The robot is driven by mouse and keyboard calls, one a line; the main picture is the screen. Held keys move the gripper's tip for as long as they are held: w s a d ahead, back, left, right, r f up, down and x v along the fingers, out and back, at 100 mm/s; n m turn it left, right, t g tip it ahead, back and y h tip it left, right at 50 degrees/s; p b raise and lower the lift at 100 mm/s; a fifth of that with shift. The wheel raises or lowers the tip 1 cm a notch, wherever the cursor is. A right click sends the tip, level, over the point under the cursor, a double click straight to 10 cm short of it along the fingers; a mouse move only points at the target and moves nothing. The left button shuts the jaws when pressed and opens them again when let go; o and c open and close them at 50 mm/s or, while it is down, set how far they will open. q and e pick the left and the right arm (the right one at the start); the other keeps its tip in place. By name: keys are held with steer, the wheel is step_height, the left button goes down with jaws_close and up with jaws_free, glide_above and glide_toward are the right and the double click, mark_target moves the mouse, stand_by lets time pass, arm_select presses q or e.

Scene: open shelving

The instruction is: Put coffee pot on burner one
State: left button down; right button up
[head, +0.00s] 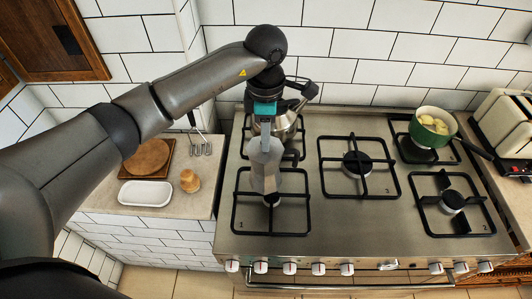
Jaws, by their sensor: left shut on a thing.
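The coffee pot (265,167) is a grey metal moka-style pot. It is upright over the front left burner (236,213) of the stove. I cannot tell whether its base touches the grate. My left gripper (265,128) points down and is shut on the top part of the coffee pot; the fingers are partly hidden by the wrist. My right gripper is not in view.
A green pot (432,128) stands on the back right burner. The middle and front right burners are empty. A white tray (146,193) and a small jar (189,181) are on the left counter.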

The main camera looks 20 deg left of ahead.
mark_target(266, 154)
arm_select(q)
step_height(266, 154, down, 6)
steer(key=shift+f, duration=0.25)
steer(key=shift+w+f, duration=0.1)
steer(key=shift+f, duration=0.1)
steer(key=c, duration=1.2)
jaws_free()
steer(key=shift+f, duration=0.25)
steer(key=o, duration=0.5)
steer(key=shift+r, duration=0.2)
steer(key=shift+r, duration=0.35)
step_height(266, 154, up, 11)
steer(key=shift+r+b, duration=0.2)
steer(key=shift+b, duration=0.45)
